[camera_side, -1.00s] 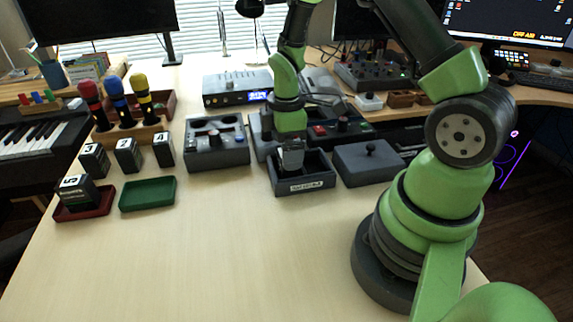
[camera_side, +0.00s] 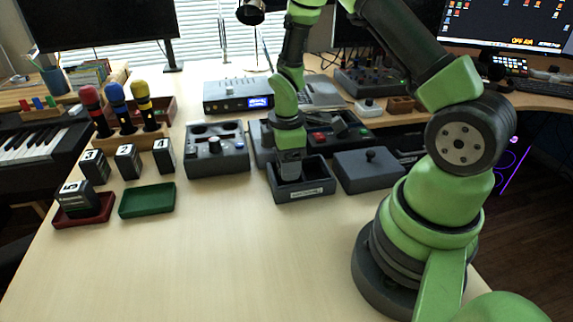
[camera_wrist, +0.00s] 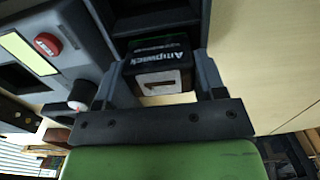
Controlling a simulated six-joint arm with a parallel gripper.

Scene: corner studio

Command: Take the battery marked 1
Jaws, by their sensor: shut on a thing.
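My gripper (camera_side: 290,170) is down inside the open dark grey box (camera_side: 305,192) with a white label on its front. In the wrist view my gripper (camera_wrist: 160,75) is shut on a dark battery (camera_wrist: 158,58) with an "Ampwack" label and a mark that looks like 1 on its pale end. The battery sits between both jaws, within the box walls (camera_wrist: 128,28). In the side view the jaws and box largely hide it.
Batteries marked 3 (camera_side: 94,166) and 2 (camera_side: 128,161), and another (camera_side: 164,156), stand at left. One marked 5 (camera_side: 75,198) is on a red tray (camera_side: 100,213). A green tray (camera_side: 147,200) is empty. The front table is clear.

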